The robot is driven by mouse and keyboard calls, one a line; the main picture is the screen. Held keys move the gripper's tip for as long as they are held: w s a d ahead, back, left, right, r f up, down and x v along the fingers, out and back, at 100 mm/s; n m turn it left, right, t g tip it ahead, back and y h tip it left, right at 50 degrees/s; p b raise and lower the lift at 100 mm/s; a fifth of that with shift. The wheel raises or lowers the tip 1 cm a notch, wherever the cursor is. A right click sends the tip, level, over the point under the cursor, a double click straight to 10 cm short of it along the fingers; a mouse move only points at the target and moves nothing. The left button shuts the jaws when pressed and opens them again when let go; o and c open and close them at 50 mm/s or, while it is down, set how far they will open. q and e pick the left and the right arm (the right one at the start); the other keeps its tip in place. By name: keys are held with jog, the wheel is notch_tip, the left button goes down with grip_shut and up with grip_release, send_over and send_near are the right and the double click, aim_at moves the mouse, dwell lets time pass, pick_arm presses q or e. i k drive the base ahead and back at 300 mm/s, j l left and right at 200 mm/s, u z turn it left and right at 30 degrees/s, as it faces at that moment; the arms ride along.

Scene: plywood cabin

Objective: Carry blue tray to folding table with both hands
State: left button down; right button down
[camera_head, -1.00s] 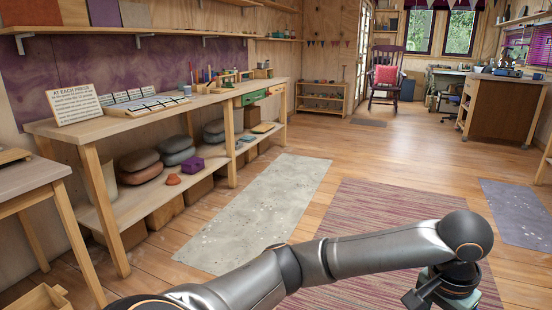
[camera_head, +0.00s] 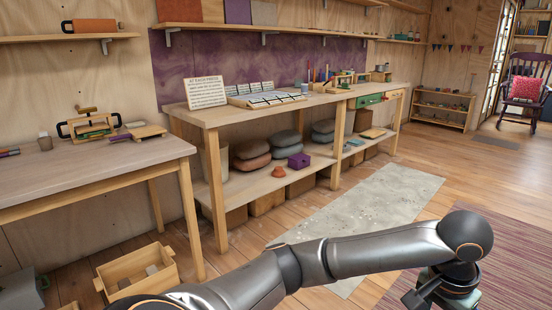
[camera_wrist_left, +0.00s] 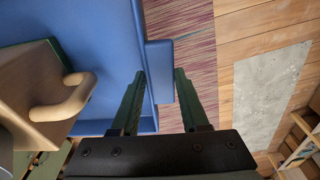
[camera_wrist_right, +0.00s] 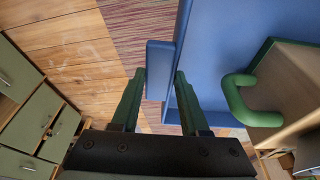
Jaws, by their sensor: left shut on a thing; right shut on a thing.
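The blue tray shows in the left wrist view (camera_wrist_left: 95,30) and the right wrist view (camera_wrist_right: 230,60). My left gripper (camera_wrist_left: 158,85) is shut on a blue grip on the tray's edge. My right gripper (camera_wrist_right: 158,85) is shut on the blue grip at the opposite edge. A pale curved handle (camera_wrist_left: 65,100) on a light block lies over the tray in the left wrist view. A green handle (camera_wrist_right: 240,100) on a green-edged wooden thing shows in the right wrist view. In the head view a grey arm of mine crosses the bottom; the tray is out of view. I cannot identify a folding table.
A wooden table (camera_head: 60,185) with tools stands at the left, with a wooden crate (camera_head: 137,270) on the floor by it. A long workbench (camera_head: 240,117) runs along the wall. A grey mat (camera_head: 370,220) and striped rug (camera_head: 510,260) lie on open floor.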

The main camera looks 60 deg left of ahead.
aim_at(74, 161)
jog(key=j+u, duration=0.1)
jog(key=u, duration=2.85)
jog(key=i+j, duration=0.7)
jog(key=i, duration=0.2)
